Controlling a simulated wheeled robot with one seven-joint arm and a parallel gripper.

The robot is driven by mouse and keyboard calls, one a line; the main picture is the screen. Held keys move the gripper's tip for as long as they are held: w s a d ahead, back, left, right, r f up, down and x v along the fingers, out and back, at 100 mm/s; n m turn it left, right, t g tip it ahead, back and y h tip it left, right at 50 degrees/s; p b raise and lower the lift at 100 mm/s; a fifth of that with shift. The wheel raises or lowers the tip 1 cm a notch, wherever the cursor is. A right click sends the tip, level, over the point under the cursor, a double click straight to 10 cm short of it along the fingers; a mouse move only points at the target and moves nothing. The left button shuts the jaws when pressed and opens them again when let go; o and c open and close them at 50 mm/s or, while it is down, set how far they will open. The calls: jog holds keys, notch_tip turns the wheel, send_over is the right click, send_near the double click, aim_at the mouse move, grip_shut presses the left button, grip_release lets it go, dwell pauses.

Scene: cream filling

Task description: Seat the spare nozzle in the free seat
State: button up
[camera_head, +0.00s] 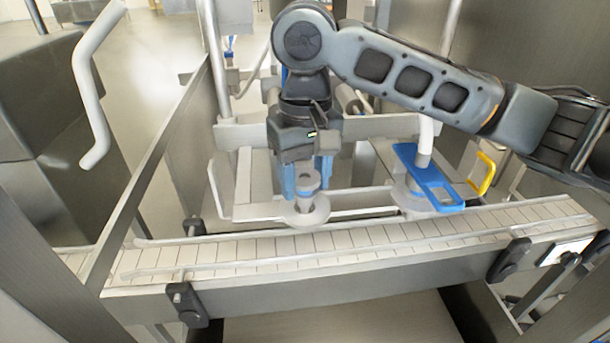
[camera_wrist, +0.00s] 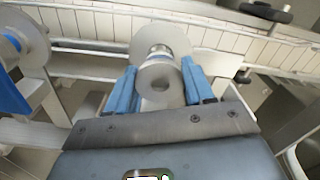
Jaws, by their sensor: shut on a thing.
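My gripper (camera_head: 307,184) points down with its blue fingers on both sides of the grey, upright nozzle (camera_head: 308,181). It is shut on the nozzle, which also shows between the fingers in the wrist view (camera_wrist: 159,84). A round grey disc seat (camera_head: 308,213) lies directly below the nozzle, at the back edge of the conveyor; it also shows in the wrist view (camera_wrist: 177,36). The nozzle's lower end is at the disc's middle; I cannot tell how deep it sits. A second disc seat (camera_head: 410,203) to the right has a white pipe (camera_head: 425,140) above it.
A blue bracket (camera_head: 428,184) stands by the second seat, with a yellow handle (camera_head: 483,174) behind it. The slatted conveyor (camera_head: 350,243) runs across the front and is empty. Metal frame posts stand close at left. Rails lie behind the seats.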

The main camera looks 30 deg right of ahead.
jog(key=shift+f+b, duration=0.5)
jog(key=shift+f, duration=0.75)
jog(key=o, duration=1.6)
jog(key=shift+r, duration=0.1)
notch_tip(320, 180, up, 3)
jog(key=p, duration=0.3)
jog(key=shift+f, duration=0.2)
jog(key=shift+r, duration=2.15)
